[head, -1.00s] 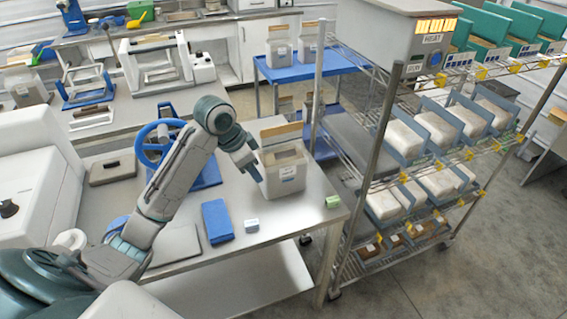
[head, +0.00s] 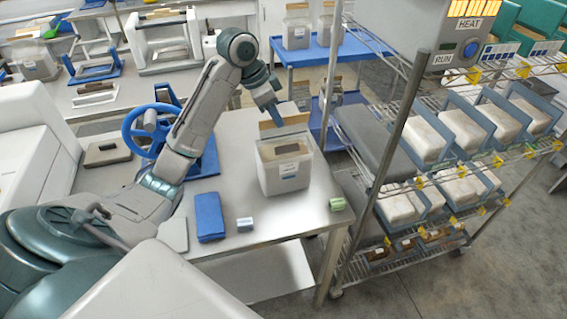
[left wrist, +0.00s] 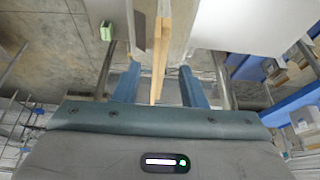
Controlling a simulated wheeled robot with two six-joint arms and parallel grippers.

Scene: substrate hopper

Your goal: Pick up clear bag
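My left gripper (head: 274,112) is over the bag's back, pointing down at the tan strip. In the left wrist view its two fingers (left wrist: 160,85) are apart, with the tan strip (left wrist: 161,50) between them and gaps on both sides. The bag's pale body is only partly visible there. My right gripper is not in view.
A wire rack (head: 400,130) with several filled bags stands close on the right. A blue cart (head: 310,52) stands behind.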

